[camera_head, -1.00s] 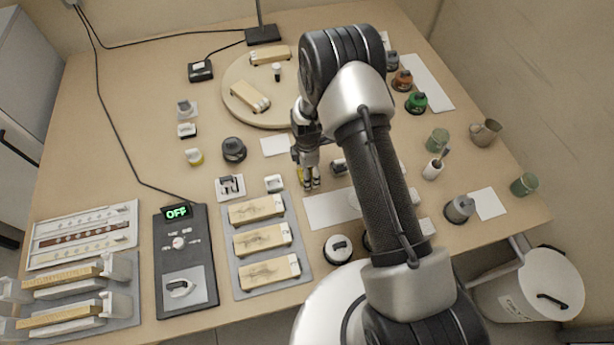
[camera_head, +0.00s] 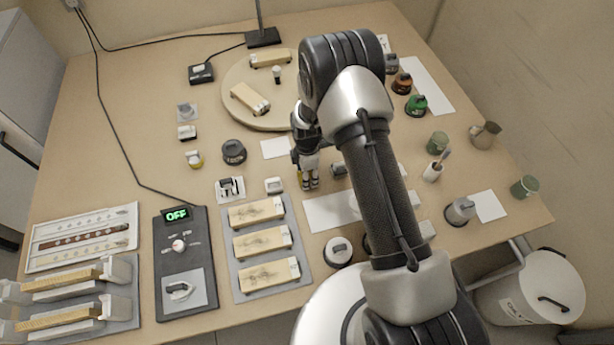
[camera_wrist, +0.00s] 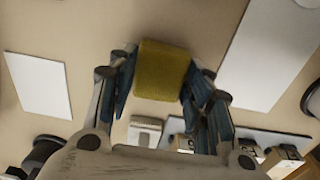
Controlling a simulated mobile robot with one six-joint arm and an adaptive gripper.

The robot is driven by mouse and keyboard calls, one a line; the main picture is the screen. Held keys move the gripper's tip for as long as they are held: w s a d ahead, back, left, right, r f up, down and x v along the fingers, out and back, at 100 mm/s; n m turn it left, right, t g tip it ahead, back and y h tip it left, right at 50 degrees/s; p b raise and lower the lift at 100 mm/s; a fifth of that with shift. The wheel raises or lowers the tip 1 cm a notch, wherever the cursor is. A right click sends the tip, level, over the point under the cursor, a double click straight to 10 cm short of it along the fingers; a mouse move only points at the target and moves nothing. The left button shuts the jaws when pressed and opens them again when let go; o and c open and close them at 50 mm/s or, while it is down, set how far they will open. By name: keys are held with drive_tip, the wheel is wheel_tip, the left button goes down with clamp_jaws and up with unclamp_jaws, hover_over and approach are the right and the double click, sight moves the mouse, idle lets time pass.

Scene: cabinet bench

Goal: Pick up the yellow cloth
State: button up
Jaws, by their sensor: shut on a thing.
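The yellow cloth (camera_wrist: 162,71) is a small, folded-looking yellow block between my gripper's fingers in the wrist view. My gripper (camera_wrist: 158,85) is shut on it, with a finger against each side. In the head view my gripper (camera_head: 308,184) points down over the middle of the bench, right of the tray of wooden blocks. The cloth is mostly hidden by the fingers there, with only a trace of yellow at their left edge. I cannot tell whether the cloth touches the bench.
A white sheet (camera_head: 330,211) lies just in front of my gripper. A grey tray (camera_head: 238,284) with wooden blocks is to the left, near a small white-topped object (camera_head: 273,186). A round wooden board (camera_head: 236,91) stands behind. Jars and cups crowd the right side.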

drive_tip(key=shift+r, duration=0.1)
wheel_tip(320, 180, up, 20)
drive_tip(key=p, duration=0.4)
drive_tip(key=shift+p, duration=0.35)
